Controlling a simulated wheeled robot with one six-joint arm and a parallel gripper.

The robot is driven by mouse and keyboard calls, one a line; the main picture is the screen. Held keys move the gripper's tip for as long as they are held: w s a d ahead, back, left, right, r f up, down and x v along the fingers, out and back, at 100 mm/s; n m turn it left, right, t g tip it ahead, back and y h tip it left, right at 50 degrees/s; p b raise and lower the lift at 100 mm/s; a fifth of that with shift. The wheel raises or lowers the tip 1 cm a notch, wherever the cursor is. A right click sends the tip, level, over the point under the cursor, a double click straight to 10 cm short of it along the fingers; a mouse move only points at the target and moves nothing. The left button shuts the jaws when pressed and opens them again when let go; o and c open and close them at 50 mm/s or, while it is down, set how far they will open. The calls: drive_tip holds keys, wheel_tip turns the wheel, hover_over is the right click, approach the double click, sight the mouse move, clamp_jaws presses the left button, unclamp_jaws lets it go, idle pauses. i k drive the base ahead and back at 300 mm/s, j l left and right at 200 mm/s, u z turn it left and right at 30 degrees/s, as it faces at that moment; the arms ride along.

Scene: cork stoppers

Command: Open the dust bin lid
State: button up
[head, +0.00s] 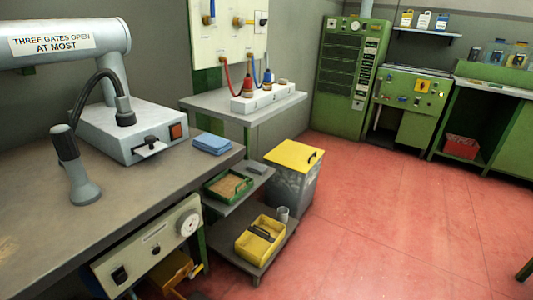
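The dust bin (290,190) is a grey box on the red floor, just right of the low shelf unit near the middle of the view. Its yellow lid (288,153) lies flat and shut on top. A dark handle (312,157) sits at the lid's right side. The lower left part of the bin is hidden by the shelf unit. My gripper is not in view.
A grey workbench (60,235) with a metal box, hose and duct fills the left. A low shelf (240,262) with a yellow tray (260,240) stands in front of the bin. Green machines (348,75) line the back. The red floor (390,220) right of the bin is clear.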

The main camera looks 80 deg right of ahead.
sight(298, 157)
drive_tip(key=z, duration=2.7)
drive_tip(key=i+l, duration=0.15)
drive_tip(key=i, duration=0.35)
drive_tip(key=i+l, duration=0.1)
drive_tip(key=i, duration=0.4)
drive_tip(key=i+l+u, duration=0.1)
drive_tip(key=i, duration=0.4)
drive_tip(key=i+l, duration=0.2)
drive_tip(key=i, duration=0.3)
drive_tip(key=i+l, duration=0.15)
drive_tip(key=i, duration=0.4)
drive_tip(key=u, duration=0.05)
